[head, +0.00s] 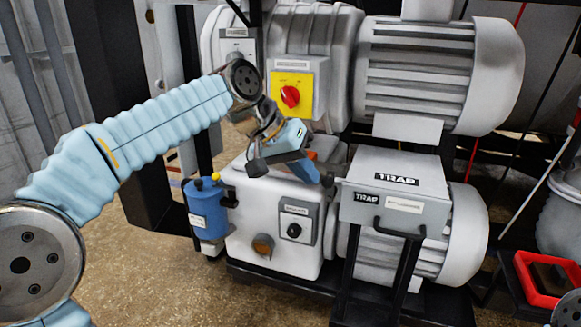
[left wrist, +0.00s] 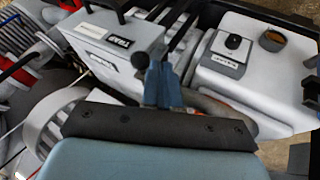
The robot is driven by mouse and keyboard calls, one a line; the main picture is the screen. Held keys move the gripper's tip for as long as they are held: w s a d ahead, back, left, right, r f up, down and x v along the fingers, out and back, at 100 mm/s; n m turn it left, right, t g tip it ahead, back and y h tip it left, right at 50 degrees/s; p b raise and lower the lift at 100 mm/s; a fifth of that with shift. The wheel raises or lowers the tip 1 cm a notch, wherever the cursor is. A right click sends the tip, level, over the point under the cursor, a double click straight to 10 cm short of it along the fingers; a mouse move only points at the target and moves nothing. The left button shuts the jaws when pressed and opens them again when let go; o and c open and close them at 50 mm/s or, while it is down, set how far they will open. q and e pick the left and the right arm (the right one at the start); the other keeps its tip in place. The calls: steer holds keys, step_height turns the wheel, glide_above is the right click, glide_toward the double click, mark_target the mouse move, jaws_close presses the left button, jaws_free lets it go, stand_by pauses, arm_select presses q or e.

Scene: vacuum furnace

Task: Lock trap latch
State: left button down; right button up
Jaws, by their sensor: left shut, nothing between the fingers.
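The trap (head: 352,207) is a grey box with two black TRAP labels and a black front handle (head: 400,232), right of centre in the head view. It also shows in the left wrist view (left wrist: 100,62). A small black knob (head: 327,180) sits at its left side, and a black ball (left wrist: 139,60) shows beside the trap in the left wrist view; this looks like the latch. My left gripper (head: 312,176) is shut and empty, its fingertips (left wrist: 160,62) close to the knob. Whether they touch it I cannot tell. My right gripper is not in view.
A white pump housing (head: 265,215) with a dial plate stands left of the trap. A blue canister (head: 205,210) is beside it. Large grey motors (head: 430,70) stand behind, with a yellow-and-red switch (head: 291,95). A red tray (head: 530,290) lies at right. Floor at lower left is clear.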

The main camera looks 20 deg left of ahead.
arm_select(q)
steer(key=shift+d, duration=0.2)
steer(key=shift+r, duration=0.1)
steer(key=shift+d+r+y+p, duration=0.1)
steer(key=shift+d+y+p, duration=0.25)
steer(key=shift+p, duration=0.35)
